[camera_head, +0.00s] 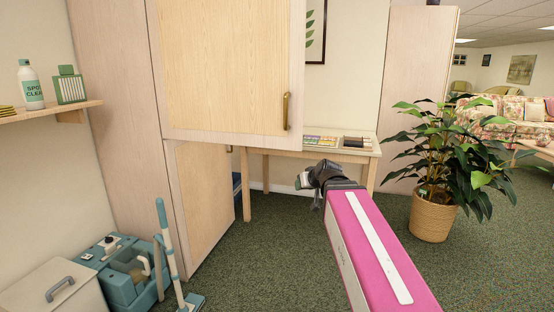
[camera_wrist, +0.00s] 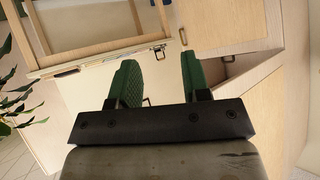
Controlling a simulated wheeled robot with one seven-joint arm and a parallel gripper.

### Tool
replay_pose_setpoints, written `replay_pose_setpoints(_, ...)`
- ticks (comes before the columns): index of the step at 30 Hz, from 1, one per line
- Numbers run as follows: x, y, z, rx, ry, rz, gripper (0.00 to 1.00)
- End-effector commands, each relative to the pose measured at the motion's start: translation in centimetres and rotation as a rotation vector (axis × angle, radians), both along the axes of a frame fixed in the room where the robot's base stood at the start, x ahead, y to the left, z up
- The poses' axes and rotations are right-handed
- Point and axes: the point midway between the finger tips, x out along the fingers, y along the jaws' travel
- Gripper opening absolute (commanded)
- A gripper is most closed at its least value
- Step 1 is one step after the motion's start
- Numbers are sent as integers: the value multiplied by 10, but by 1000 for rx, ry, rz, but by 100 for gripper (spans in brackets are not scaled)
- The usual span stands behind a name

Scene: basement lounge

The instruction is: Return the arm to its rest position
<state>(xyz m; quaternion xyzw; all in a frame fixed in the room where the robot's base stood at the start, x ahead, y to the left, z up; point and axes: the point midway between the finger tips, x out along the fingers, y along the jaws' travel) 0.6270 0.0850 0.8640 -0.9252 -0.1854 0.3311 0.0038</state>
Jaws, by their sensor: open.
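My pink arm (camera_head: 375,245) reaches forward from the lower right of the head view, over the carpet. My gripper (camera_head: 304,182) is at its far end, in front of the small wooden table, small and partly hidden by the dark wrist. In the wrist view my gripper (camera_wrist: 158,78) shows two green padded fingers spread apart with nothing between them.
A tall cabinet's upper door (camera_head: 225,70) stands left of the arm. The small table (camera_head: 262,151) holds books and a dark item. A potted plant (camera_head: 433,215) stands to the right. Teal cleaning equipment (camera_head: 125,280) sits at lower left. Carpet lies clear between.

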Motion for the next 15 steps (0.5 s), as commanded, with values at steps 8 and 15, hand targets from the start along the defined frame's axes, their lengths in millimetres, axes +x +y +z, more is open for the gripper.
replay_pose_setpoints(8,-34,-25,-116,-75,305,-66,43)
replay_pose_setpoints(15,-79,-50,-202,-153,561,-143,43)
